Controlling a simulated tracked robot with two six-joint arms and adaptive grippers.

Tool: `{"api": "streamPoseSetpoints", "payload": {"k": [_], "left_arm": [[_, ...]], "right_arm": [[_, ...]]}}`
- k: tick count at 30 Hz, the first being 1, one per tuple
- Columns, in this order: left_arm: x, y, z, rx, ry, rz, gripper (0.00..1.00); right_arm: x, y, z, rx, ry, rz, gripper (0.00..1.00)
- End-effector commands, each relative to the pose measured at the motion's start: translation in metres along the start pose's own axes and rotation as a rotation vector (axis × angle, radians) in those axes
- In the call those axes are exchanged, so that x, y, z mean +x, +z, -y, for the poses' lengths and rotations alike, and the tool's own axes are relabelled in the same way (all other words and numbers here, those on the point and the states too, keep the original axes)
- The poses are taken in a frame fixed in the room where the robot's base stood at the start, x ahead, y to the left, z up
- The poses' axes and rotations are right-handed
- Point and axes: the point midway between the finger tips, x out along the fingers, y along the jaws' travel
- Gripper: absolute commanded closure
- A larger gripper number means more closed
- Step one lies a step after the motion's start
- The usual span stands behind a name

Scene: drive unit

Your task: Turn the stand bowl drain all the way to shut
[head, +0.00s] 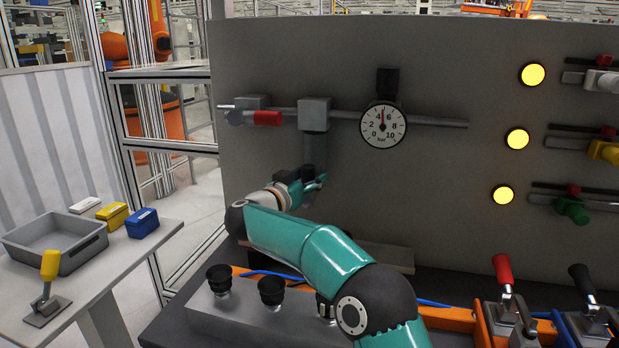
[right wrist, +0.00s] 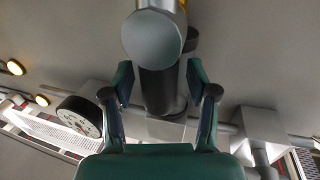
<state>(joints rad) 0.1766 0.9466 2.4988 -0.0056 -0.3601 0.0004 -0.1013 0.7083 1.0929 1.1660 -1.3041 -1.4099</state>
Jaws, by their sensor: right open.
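The stand's dark bowl (head: 314,152) hangs under a grey block on the pipe in the head view. In the right wrist view the bowl (right wrist: 158,92) shows with a round grey end piece (right wrist: 152,37) at its near end. That piece seems to be the drain; its turn position cannot be read. My right gripper (head: 314,180) is just under the bowl in the head view, and my own arm covers part of that area. In the right wrist view the right gripper (right wrist: 158,88) is open, one finger on each side of the bowl, with visible gaps. My left gripper is not in view.
A pressure gauge (head: 383,126) and a red-handled valve (head: 266,118) flank the bowl on the pipe. Black knobs (head: 272,291) and toggle clamps (head: 503,270) stand on the bench below. A side table holds a grey tray (head: 84,259) and small boxes.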

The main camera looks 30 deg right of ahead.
Motion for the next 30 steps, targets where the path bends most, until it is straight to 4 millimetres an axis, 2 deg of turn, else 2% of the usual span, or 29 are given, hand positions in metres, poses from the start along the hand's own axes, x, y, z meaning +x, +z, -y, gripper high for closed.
{"api": "streamPoseSetpoints", "payload": {"k": [4, 12, 15, 24, 30], "left_arm": [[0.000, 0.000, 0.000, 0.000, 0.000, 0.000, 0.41], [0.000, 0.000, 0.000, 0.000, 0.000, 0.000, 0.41], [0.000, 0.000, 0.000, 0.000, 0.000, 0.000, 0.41], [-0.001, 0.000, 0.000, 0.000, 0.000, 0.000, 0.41], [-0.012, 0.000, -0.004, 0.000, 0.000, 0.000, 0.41]], "right_arm": [[0.000, 0.000, 0.000, 0.000, 0.000, 0.000, 0.42], [-0.001, 0.000, 0.001, 0.000, -0.001, 0.000, 0.87], [-0.001, 0.000, 0.001, 0.000, -0.001, 0.000, 1.00], [0.002, -0.001, -0.001, 0.002, 0.000, 0.000, 1.00], [0.004, -0.003, 0.003, 0.037, 0.001, 0.010, 1.00]]}}
